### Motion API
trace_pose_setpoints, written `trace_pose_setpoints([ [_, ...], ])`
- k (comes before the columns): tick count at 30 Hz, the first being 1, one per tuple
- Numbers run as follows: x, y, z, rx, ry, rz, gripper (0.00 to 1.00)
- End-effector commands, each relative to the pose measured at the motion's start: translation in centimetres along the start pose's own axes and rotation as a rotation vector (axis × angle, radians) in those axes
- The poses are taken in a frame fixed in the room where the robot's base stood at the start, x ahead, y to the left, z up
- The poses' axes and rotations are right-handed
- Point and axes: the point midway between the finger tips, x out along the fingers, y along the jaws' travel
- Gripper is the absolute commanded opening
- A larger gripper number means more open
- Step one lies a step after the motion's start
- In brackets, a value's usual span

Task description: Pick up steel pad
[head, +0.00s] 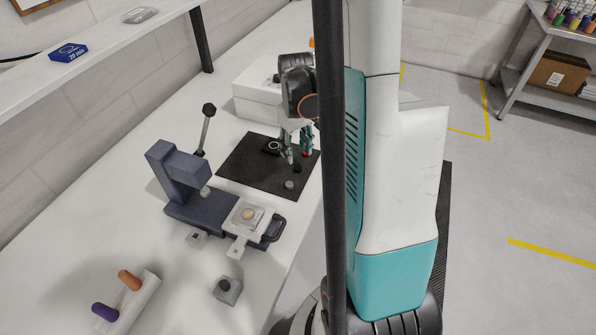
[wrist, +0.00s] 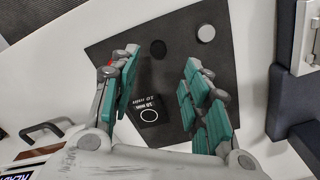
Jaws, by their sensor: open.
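A small light grey disc, which looks like the steel pad (head: 289,184), lies on the black mat (head: 240,174) near its front edge. In the wrist view the steel pad (wrist: 206,33) is at the upper right of the mat, beyond my fingertips. Nothing touches the steel pad.
A black labelled block (wrist: 148,113) lies on the mat between my fingers. A dark blue lever press (head: 180,180) with a pale fixture (head: 248,215) stands left of the mat. A white box (head: 258,95) stands behind it. A small grey block (head: 227,290) and a two-knob holder (head: 135,300) stand in front.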

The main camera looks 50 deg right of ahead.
Motion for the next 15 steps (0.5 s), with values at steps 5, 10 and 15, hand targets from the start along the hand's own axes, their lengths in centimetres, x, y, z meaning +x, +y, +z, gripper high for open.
trace_pose_setpoints([
  [5, 1.4, 0.0, 0.0, 0.000, 0.000, 0.000, 0.43],
  [10, 2.4, 0.1, 0.1, 0.000, 0.000, 0.000, 0.43],
  [15, 4.9, 0.4, 0.4, 0.000, 0.001, 0.000, 0.43],
])
